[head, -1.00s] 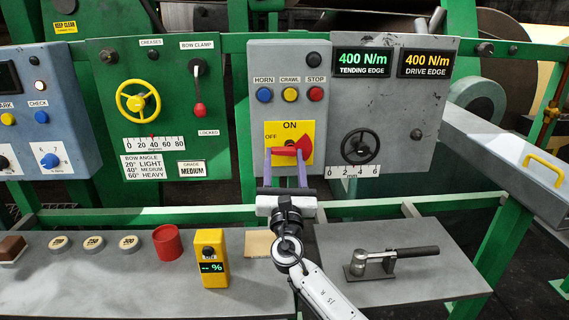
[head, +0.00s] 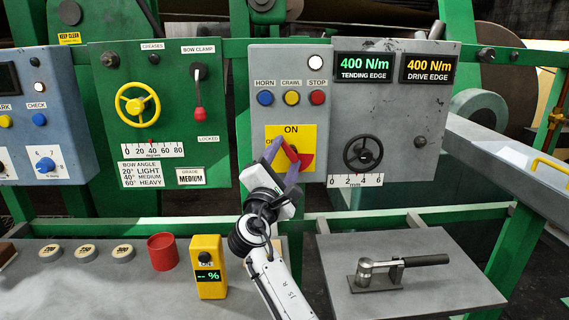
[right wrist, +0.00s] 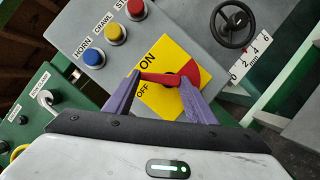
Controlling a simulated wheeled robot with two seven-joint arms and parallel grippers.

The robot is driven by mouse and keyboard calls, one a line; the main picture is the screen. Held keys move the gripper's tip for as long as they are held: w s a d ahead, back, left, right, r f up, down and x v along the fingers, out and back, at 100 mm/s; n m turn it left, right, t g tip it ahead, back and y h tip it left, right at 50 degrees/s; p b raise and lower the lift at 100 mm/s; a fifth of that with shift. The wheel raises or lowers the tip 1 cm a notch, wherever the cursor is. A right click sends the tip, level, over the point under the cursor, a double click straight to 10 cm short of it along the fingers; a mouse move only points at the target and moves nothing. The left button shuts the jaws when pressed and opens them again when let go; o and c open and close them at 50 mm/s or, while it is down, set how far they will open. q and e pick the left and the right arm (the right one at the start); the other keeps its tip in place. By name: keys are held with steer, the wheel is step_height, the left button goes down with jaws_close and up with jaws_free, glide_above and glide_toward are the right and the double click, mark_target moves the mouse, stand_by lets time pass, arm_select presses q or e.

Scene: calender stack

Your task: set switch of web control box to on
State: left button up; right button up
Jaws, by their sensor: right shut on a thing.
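The web control box (head: 291,83) is a grey panel with a yellow switch plate (head: 309,132) marked ON at the top and OFF at the left. The red rotary switch (head: 306,160) has its handle tilted up and left, towards ON; the handle also shows in the right wrist view (right wrist: 158,78). My right gripper (head: 286,149) has its purple fingers shut around the red handle, and its wrist is tilted. The fingers hide part of the handle and the OFF label in the head view. My left gripper is not in view.
Above the switch are blue, yellow and red buttons (head: 291,97) and a lit white lamp (head: 316,62). A black handwheel (head: 362,153) is close on the right, and a yellow handwheel (head: 138,105) is farther left. A yellow meter (head: 208,267) stands on the lower shelf.

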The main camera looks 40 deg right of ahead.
steer(key=m, duration=0.1)
steer(key=m+g, duration=0.1)
steer(key=m, duration=0.1)
steer(key=shift+s+r, duration=0.1)
steer(key=shift+r, duration=0.15)
steer(key=shift+d+r+m+g+y+p, duration=0.15)
steer(key=shift+m+g+y+p, duration=0.3)
steer(key=shift+m, duration=0.75)
steer(key=shift+s+d+m, duration=0.1)
steer(key=shift+d+m, duration=0.05)
steer(key=shift+m, duration=0.55)
steer(key=shift+g+y+p, duration=0.25)
steer(key=shift+p, duration=0.05)
steer(key=o, duration=1)
steer(key=shift+o, duration=0.2)
